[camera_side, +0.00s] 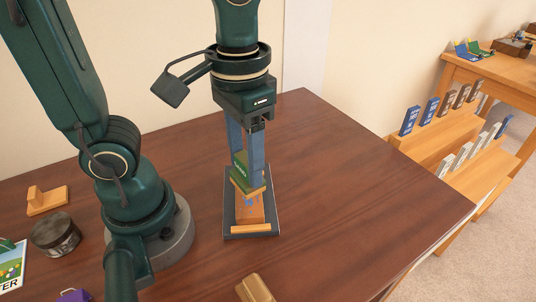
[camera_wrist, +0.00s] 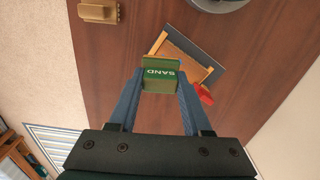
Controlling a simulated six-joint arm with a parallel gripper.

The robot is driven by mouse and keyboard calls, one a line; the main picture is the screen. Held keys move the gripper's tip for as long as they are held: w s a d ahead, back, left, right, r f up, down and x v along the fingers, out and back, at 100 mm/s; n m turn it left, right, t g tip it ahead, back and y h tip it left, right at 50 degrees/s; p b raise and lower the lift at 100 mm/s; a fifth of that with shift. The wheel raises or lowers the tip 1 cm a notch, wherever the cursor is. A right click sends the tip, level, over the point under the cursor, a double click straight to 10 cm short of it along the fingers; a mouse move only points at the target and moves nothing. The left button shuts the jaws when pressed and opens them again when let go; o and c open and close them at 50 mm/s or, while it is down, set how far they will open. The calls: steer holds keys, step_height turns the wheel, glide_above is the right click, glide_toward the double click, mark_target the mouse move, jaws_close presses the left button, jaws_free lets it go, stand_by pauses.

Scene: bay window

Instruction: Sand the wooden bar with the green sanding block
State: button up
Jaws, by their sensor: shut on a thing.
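My gripper (camera_side: 246,172) has blue fingers and is shut on the green sanding block (camera_side: 239,166). In the wrist view the block (camera_wrist: 160,73), marked SAND, sits between the two fingertips (camera_wrist: 160,84). The wooden bar (camera_side: 250,210) lies under the block on a dark board (camera_side: 230,229) with a light wooden strip at its near end. The far part of the bar is hidden by the block and fingers. I cannot tell whether the block touches the bar. In the wrist view the board (camera_wrist: 204,49) shows just beyond the block.
A tan wooden piece (camera_side: 254,289) lies at the table's front edge. A wooden stand (camera_side: 47,201), a dark round tin (camera_side: 55,235) and a picture card (camera_side: 11,272) are at the left. A red thing (camera_wrist: 205,94) shows beside the right finger. The table's right side is clear.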

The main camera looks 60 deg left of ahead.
steer(key=shift+f, duration=3.65)
steer(key=shift+w+a+f, duration=0.1)
steer(key=shift+a+f, duration=0.05)
jaws_close()
steer(key=a, duration=0.1)
steer(key=w+a, duration=0.1)
steer(key=a, duration=0.1)
steer(key=shift+w, duration=0.2)
steer(key=shift+w+a+f, duration=0.15)
steer(key=shift+a+f, duration=0.05)
steer(key=shift+a, duration=0.1)
steer(key=shift+w+a+r, duration=0.1)
steer(key=shift+w+a, duration=0.2)
steer(key=shift+a, duration=0.4)
steer(key=shift+w+a, duration=0.3)
steer(key=shift+a, duration=0.35)
steer(key=s+d, duration=0.1)
steer(key=d, duration=0.1)
steer(key=s+d, duration=0.1)
steer(key=d, duration=0.1)
steer(key=s+d, duration=0.1)
steer(key=d, duration=0.1)
steer(key=shift+d, duration=0.3)
step_height(320, 180, up, 2)
steer(key=shift+r, duration=3)
steer(key=shift+s+f, duration=0.1)
